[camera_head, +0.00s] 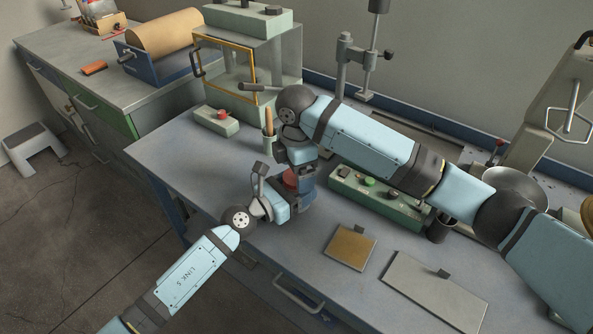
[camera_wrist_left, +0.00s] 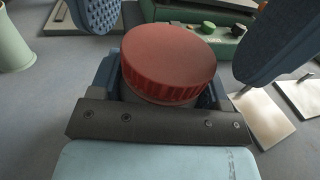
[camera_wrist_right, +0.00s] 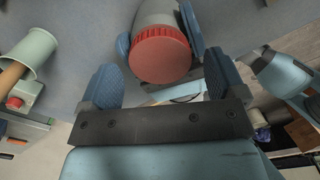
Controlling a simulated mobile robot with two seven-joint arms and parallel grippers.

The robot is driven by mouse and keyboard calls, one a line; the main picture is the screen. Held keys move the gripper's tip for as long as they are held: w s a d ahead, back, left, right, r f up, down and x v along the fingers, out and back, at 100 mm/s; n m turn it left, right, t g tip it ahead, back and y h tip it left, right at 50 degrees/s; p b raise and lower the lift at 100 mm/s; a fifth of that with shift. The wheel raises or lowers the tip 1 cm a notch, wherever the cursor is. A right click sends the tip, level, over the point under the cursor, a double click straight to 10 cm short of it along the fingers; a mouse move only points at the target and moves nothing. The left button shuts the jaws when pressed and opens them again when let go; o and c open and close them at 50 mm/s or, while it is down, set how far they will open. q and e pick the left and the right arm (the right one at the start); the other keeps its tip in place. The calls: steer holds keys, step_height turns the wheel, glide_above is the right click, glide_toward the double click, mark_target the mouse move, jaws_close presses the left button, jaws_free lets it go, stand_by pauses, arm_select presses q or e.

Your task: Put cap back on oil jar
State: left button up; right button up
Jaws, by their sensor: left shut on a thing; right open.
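The oil jar (camera_wrist_right: 157,18) is a grey body with a ribbed red cap (camera_wrist_right: 160,55) on its end. The cap also shows in the left wrist view (camera_wrist_left: 170,60), sitting over the jar's mouth; I cannot tell if it is fully seated. My left gripper (camera_wrist_right: 158,34) is shut on the jar, fingers on both sides of its body. My right gripper (camera_wrist_right: 163,64) is open, its blue fingers spread on either side of the cap, apart from it. In the head view the arms meet over the bench around the red cap (camera_head: 290,179), partly hidden by the grippers.
A pale green cup (camera_head: 269,144) with a wooden handle stands close behind the grippers. A green control box (camera_head: 375,198) with buttons lies to the right. A tan plate (camera_head: 350,247) and a grey plate (camera_head: 434,290) lie in front.

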steer(key=shift+r, duration=1.85)
steer(key=shift+c, duration=0.3)
steer(key=shift+a+r+n, duration=0.1)
steer(key=shift+r+n, duration=0.05)
steer(key=shift+n, duration=0.15)
steer(key=n, duration=0.1)
steer(key=r+n, duration=0.1)
steer(key=n, duration=0.1)
steer(key=shift+a, duration=0.3)
steer(key=n, duration=0.2)
steer(key=r+n, duration=0.1)
steer(key=n, duration=0.1)
steer(key=shift+a+n, duration=0.15)
steer(key=shift+n, duration=0.15)
steer(key=n, duration=0.3)
steer(key=shift+r+n, duration=0.3)
steer(key=shift+r, duration=0.05)
steer(key=n, duration=0.1)
steer(key=d+n, duration=0.1)
steer(key=n, duration=0.1)
steer(key=shift+r, duration=0.2)
steer(key=shift+f, duration=4)
